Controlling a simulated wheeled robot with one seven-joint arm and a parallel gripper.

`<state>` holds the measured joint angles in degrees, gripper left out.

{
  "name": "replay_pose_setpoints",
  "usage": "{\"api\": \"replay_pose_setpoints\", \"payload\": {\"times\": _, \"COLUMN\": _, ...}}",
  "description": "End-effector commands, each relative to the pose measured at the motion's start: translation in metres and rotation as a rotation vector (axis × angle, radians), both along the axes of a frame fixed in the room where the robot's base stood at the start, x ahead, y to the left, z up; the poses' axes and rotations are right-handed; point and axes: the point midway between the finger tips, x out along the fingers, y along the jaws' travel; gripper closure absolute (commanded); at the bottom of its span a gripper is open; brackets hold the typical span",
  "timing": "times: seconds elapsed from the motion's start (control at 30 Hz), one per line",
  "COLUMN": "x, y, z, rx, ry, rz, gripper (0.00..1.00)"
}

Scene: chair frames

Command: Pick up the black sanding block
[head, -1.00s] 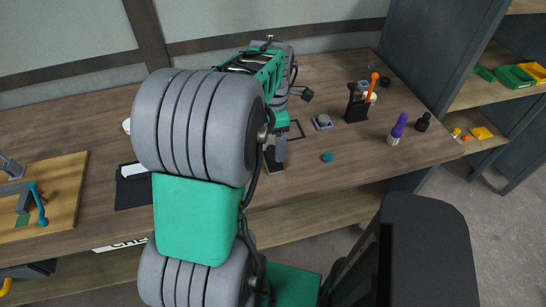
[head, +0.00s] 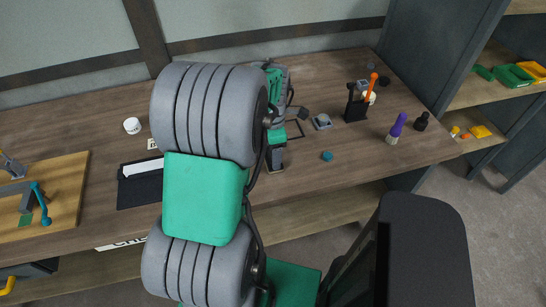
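My gripper (head: 277,157) points down at the middle of the table, just right of my own arm's large grey links. Only part of it shows, and the gap between its fingers cannot be made out. A dark, low block (head: 274,170), which looks like the black sanding block, lies on the table under the gripper's tip. The gripper covers most of it. Whether the fingers touch it or are around it cannot be told.
A black holder with an orange-handled tool (head: 356,107), a small grey item (head: 322,122), a teal knob (head: 327,156) and a purple-handled brush (head: 397,127) stand to the right.

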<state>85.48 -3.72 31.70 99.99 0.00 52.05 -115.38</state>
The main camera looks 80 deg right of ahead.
Motion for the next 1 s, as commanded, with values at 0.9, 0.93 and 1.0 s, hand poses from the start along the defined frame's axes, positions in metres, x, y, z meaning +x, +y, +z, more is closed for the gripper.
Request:
{"api": "replay_pose_setpoints", "payload": {"times": 0.9, "x": 0.0, "y": -0.002, "z": 0.013, "rx": -0.005, "ry": -0.001, "rz": 0.0, "gripper": 0.84}}
{"api": "replay_pose_setpoints", "payload": {"times": 0.93, "x": 0.0, "y": -0.002, "z": 0.017, "rx": -0.005, "ry": -0.001, "rz": 0.0, "gripper": 0.84}}
{"api": "replay_pose_setpoints", "payload": {"times": 1.0, "x": 0.0, "y": -0.002, "z": 0.03, "rx": -0.007, "ry": 0.0, "rz": 0.0, "gripper": 0.84}}
